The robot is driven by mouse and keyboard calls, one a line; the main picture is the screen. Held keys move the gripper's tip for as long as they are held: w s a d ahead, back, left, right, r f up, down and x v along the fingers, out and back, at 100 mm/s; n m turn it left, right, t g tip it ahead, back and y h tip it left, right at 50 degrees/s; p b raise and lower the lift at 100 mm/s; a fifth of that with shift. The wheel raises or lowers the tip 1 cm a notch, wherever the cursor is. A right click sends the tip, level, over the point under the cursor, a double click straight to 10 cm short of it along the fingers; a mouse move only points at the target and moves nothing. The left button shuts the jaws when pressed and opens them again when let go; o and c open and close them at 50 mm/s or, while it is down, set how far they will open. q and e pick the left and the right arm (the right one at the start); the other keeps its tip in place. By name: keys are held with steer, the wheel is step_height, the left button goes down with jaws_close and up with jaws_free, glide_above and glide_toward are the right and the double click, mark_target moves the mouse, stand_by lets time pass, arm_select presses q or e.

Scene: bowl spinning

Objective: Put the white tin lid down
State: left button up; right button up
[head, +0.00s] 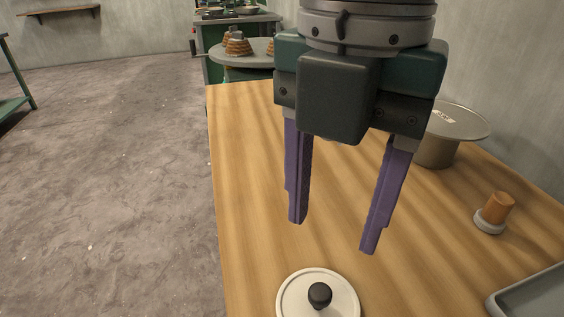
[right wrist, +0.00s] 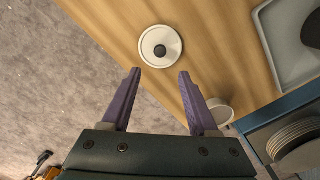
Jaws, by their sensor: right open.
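The white tin lid (head: 289,300) with a dark round knob lies flat on the wooden table (head: 245,180), near the bottom of the head view. In the right wrist view the lid (right wrist: 146,50) lies beyond the fingertips, near the table's edge. My right gripper (head: 329,238) is open and empty above the table, its purple fingers apart and clear of the lid. In the right wrist view the gripper (right wrist: 160,72) has nothing between its fingers. My left gripper is not in view.
A grey wide-rimmed pot (head: 437,150) stands at the right, with a wood-topped stopper (head: 496,210) nearer. A grey tray (head: 535,295) lies at the bottom right. A white round container (right wrist: 220,112) and stacked plates (right wrist: 296,145) show in the wrist view. The table's left part is clear.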

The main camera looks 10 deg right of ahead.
steer(key=s+a+f+m+y, duration=0.3)
steer(key=s+a+m+y, duration=0.15)
steer(key=a, duration=0.25)
steer(key=d+f+m+t, duration=0.1)
steer(key=m, duration=0.3)
steer(key=s+d+f+m+t, duration=0.1)
steer(key=d+f+m, duration=0.1)
steer(key=m, duration=0.3)
steer(key=s+d+f+m+t, duration=0.1)
steer(key=d+m, duration=0.1)
steer(key=m, duration=0.2)
steer(key=shift+d+f+m+t+h, duration=0.15)
steer(key=shift+d+m+t+h, duration=0.1)
steer(key=shift+m+t, duration=0.1)
steer(key=s+d+f+m+h, duration=0.1)
steer(key=s+d+m, duration=0.1)
steer(key=d, duration=0.1)
steer(key=s+d+f+m+h, duration=0.1)
steer(key=s+d+m, duration=0.1)
steer(key=d, duration=0.2)
steer(key=s+d+f+m+h, duration=0.1)
steer(key=d+m, duration=0.2)
steer(key=d, duration=0.1)
steer(key=shift+s+h, duration=0.4)
